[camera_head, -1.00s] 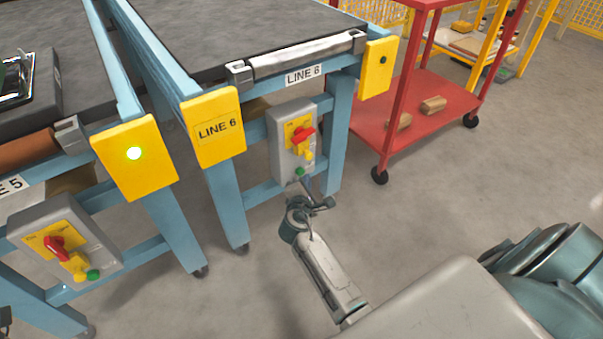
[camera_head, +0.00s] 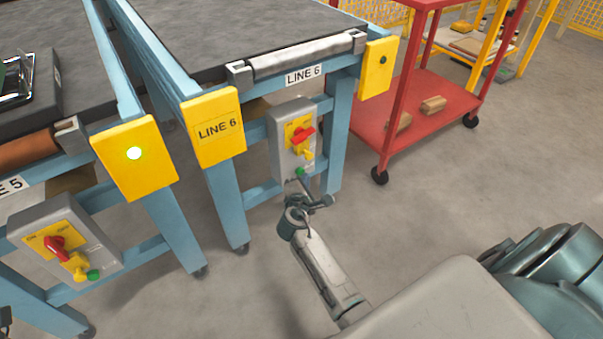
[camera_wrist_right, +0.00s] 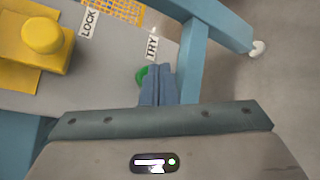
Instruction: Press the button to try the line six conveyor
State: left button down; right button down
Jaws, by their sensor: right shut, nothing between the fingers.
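The line six conveyor (camera_head: 290,47) has a grey control box (camera_head: 280,152) on its blue frame. The box carries a red switch handle (camera_head: 303,135), a yellow part below it, and a green button (camera_head: 300,171) at the bottom. In the right wrist view the green button (camera_wrist_right: 141,76) sits beside the TRY label, partly hidden by my fingers. My right gripper (camera_head: 304,186) is shut and empty, its fingertips just below and at the green button. In the wrist view the shut fingertips (camera_wrist_right: 157,72) overlap the button's right side; I cannot tell whether they touch it. My left gripper is not in view.
The line six lamp plate (camera_head: 376,69) looks dark. A red cart (camera_head: 440,98) stands at right. The floor between is clear.

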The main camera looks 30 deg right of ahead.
jog(key=shift+w, duration=0.5)
dwell(0.7)
dwell(0.3)
jog(key=shift+s+p, duration=0.35)
jog(key=shift+s, duration=0.55)
jog(key=s+p, duration=0.1)
jog(key=s, duration=0.4)
jog(key=shift+d+p, duration=0.2)
jog(key=shift+p, duration=0.2)
